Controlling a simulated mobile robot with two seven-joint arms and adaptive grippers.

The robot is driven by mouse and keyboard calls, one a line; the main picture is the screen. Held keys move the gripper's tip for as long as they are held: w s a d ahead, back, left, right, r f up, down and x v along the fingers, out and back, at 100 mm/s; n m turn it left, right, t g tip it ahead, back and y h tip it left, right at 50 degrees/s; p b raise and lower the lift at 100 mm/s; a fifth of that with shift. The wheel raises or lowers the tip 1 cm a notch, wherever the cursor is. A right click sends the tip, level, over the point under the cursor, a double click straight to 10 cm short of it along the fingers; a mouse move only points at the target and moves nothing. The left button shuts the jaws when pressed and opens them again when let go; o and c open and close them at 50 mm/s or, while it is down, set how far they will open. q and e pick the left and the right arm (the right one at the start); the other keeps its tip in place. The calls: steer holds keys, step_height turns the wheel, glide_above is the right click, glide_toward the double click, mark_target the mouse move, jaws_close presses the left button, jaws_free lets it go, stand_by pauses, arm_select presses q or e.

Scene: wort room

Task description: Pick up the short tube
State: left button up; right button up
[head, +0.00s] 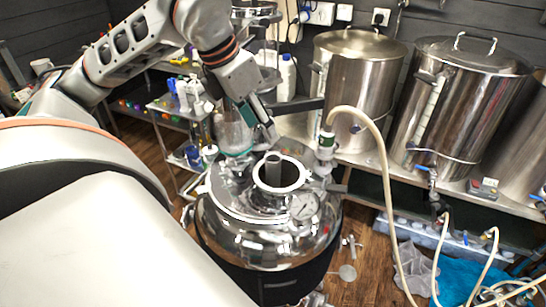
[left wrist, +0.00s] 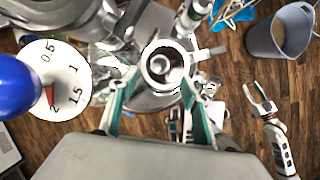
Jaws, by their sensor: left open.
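A white ring (head: 296,186) surrounds that mouth. My left gripper (head: 265,128) is just above and behind the mouth, pointing down, open and apart from the tube. In the left wrist view, its two teal fingers (left wrist: 157,105) are spread, and the ring (left wrist: 146,64) shows beyond them, near the middle. What lies inside the ring is hard to make out there.
A pale hose (head: 384,180) hangs to the right, before large steel pots (head: 352,85). A grey bucket (left wrist: 278,38) and a pale claw-like object (left wrist: 276,135) show in the wrist view. Wooden floor (head: 352,240) shows below.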

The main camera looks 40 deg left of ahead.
mark_target(273, 157)
arm_select(q)
steer(key=x, duration=0.6)
steer(key=shift+w+f+b, duration=0.1)
steer(key=shift+f+b, duration=0.2)
steer(key=shift+b, duration=0.05)
steer(key=x, duration=0.4)
steer(key=shift+s+f, duration=0.1)
steer(key=shift+s, duration=0.2)
steer(key=shift+w+f, duration=0.35)
steer(key=shift+f, duration=0.25)
jaws_close()
